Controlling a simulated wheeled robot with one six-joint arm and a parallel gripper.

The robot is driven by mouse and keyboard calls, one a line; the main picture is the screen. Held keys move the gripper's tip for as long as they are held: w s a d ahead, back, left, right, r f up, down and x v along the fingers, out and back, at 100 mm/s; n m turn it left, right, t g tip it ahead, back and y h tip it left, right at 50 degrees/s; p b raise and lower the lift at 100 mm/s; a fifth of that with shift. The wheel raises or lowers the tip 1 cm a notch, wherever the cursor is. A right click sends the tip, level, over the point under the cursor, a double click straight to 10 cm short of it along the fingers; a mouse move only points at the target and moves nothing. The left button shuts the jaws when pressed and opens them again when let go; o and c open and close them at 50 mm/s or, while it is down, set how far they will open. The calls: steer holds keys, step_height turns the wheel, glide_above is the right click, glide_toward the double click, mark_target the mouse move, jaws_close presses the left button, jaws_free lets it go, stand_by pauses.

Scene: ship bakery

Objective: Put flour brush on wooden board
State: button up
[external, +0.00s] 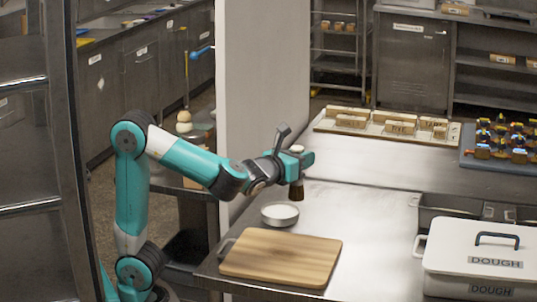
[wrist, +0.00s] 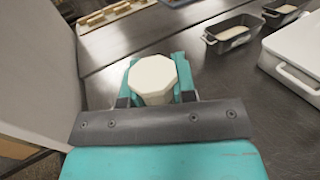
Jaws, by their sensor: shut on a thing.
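My gripper (external: 303,163) is shut on the flour brush (external: 296,191) and holds it upright above the steel counter. The brush's dark brown lower end hangs below the fingers and its pale top shows just above them. In the wrist view, the brush's cream, eight-sided top (wrist: 152,77) sits between the teal fingers and hides its lower part. The wooden board (external: 282,258) lies flat at the counter's near left corner, bare on top. My gripper is above and behind the board, not over it.
A shallow round metal dish (external: 280,214) stands just behind the board, below the brush. A white dough box (external: 474,255) stands at the right. A tray (external: 355,130) of labelled blocks lies at the back. A pale wall (external: 262,80) rises at the counter's left.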

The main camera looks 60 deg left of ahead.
step_height(320, 180, down, 13)
steer(key=b, duration=0.5)
steer(key=shift+f, duration=0.1)
steer(key=o, duration=0.9)
steer(key=shift+o, duration=0.2)
steer(key=v, duration=0.7)
steer(key=shift+s+r, duration=0.25)
steer(key=shift+r, duration=0.1)
